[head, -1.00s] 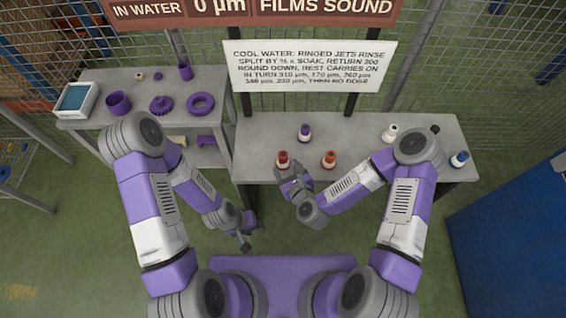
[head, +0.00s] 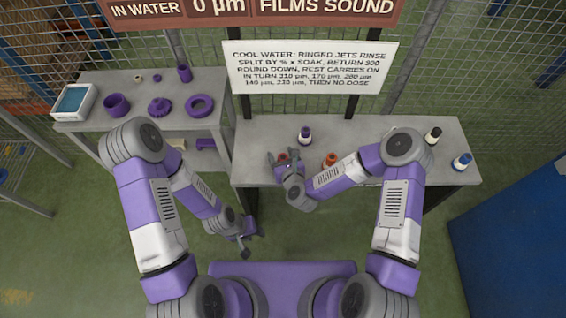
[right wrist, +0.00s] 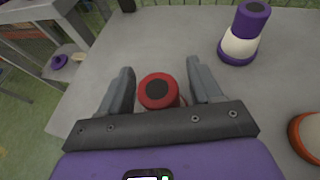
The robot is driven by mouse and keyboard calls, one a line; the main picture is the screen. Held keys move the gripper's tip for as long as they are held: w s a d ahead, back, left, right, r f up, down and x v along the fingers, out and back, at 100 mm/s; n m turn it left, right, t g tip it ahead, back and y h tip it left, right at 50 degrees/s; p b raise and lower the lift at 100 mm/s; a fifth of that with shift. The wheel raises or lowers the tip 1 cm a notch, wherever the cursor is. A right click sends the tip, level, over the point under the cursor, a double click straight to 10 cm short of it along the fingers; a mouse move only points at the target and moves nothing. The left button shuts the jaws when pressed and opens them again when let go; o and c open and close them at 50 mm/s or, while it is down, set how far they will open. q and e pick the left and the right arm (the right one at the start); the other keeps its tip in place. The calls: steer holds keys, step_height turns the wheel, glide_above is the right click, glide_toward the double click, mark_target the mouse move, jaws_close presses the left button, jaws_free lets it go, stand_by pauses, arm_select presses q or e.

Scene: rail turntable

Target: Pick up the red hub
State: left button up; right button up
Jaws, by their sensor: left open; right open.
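The red hub (head: 283,157) stands near the front left of the right-hand table, partly hidden by my right gripper (head: 285,161) in the head view. In the right wrist view the red hub (right wrist: 158,91) shows its red top with a dark centre, between the two fingers of my right gripper (right wrist: 160,82). The fingers are open, with a gap on both sides of the hub. My left gripper (head: 248,240) is open and empty, low in front of the tables.
On the same table (head: 350,131) stand a purple-topped hub (head: 305,135), an orange hub (head: 330,160) close on the right, a black-topped hub (head: 433,136) and a blue hub (head: 462,161). The left table (head: 135,85) holds purple parts and a tray (head: 73,101).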

steer(key=shift+c, duration=0.4)
jaws_close()
steer(key=shift+r, duration=0.15)
